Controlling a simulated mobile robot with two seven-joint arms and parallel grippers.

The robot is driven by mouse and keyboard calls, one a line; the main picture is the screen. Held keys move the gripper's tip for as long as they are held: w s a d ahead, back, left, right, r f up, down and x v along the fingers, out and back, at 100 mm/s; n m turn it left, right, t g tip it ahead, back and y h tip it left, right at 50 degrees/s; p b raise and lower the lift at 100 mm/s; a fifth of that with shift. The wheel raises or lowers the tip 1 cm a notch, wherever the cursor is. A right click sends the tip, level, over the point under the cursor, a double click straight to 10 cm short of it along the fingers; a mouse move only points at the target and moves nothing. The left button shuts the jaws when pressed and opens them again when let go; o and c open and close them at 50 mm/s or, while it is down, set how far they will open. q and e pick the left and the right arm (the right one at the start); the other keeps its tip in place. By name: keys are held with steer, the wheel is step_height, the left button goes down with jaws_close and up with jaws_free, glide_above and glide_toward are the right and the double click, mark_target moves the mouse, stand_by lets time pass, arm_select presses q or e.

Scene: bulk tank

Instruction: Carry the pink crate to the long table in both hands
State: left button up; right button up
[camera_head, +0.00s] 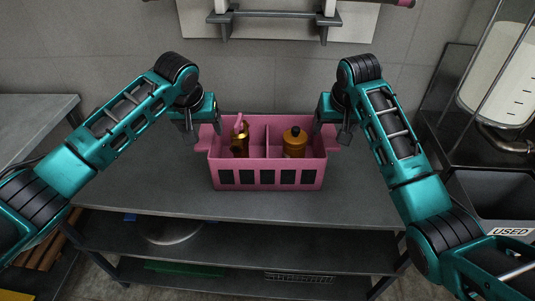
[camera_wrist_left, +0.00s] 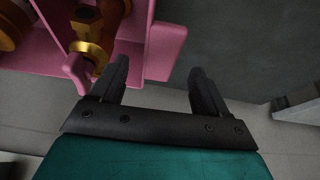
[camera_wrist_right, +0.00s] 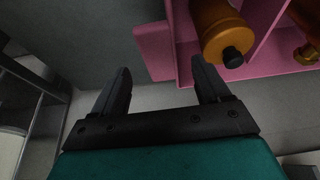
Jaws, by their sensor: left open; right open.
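The pink crate (camera_head: 267,179) stands on a grey shelf table (camera_head: 267,207). My right gripper (camera_head: 336,138) is open and empty at the right end, near the other tab (camera_wrist_right: 155,50). Neither gripper clearly touches the crate.
A dark bin marked USED (camera_head: 495,200) and a white container in a rack (camera_head: 500,75) stand at the right. A wall bracket (camera_head: 273,15) is above the crate. Another grey table (camera_head: 35,115) is at the left. The tabletop around the crate is clear.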

mark_target(206, 135)
arm_select(q)
steer(key=shift+x, duration=2.55)
arm_select(e)
steer(key=shift+x, duration=2.55)
arm_select(q)
jaws_close()
arm_select(e)
jaws_close()
arm_select(q)
steer(key=shift+w+r, duration=0.1)
arm_select(e)
steer(key=shift+w+r, duration=0.1)
